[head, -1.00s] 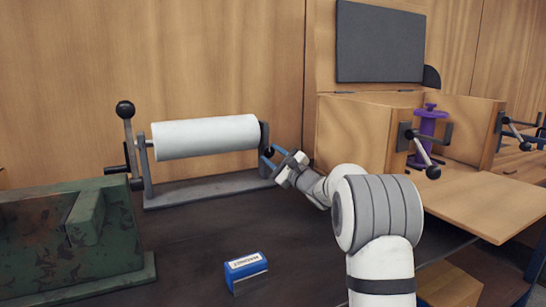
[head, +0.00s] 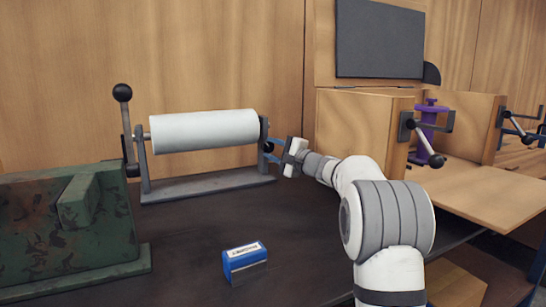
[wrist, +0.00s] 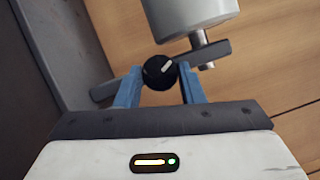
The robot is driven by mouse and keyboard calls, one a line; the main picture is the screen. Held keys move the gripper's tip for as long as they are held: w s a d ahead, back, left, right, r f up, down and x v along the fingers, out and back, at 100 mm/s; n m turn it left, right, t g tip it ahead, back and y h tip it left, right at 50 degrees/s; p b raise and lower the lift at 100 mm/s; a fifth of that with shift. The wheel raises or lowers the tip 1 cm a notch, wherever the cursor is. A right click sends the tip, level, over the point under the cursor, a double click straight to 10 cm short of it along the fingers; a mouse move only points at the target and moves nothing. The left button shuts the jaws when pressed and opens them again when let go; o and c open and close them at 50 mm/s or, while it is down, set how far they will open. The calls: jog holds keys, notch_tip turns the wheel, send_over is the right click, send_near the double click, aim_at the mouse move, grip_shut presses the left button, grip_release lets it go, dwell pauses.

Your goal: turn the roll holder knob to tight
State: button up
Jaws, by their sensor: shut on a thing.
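The roll holder, with a white roll (head: 205,131) on a grey stand (head: 205,186), stands at the left against the wooden wall. Its small black knob (wrist: 159,72) shows in the wrist view with a pale mark pointing up and to the right. In the head view the knob (head: 268,147) is small, on the stand's right upright. My gripper (head: 273,152) reaches it from the right. In the wrist view its blue fingers (wrist: 160,88) stand either side of the knob, shut on it. Any lettering for tight is not visible.
A green mottled block (head: 95,215) stands at the front left. A blue stamp (head: 245,260) lies on the dark table (head: 190,275). Wooden boxes with a clamp (head: 425,140) and a purple spool (head: 428,112) stand at the right. The table's middle is clear.

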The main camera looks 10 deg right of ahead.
jog(key=n+g+b, duration=0.1)
jog(key=n, duration=0.2)
jog(key=n+g+h+b, duration=0.1)
jog(key=n, duration=0.2)
jog(key=shift+r, duration=0.15)
jog(key=n+h, duration=0.1)
jog(key=n, duration=0.1)
jog(key=n+h+b, duration=0.1)
jog(key=n, duration=0.1)
jog(key=shift+r+g+h, duration=0.2)
jog(key=shift+g+h, duration=0.2)
jog(key=shift+a, duration=0.1)
jog(key=o, duration=1)
jog(key=shift+r, duration=0.1)
jog(key=shift+s, duration=0.15)
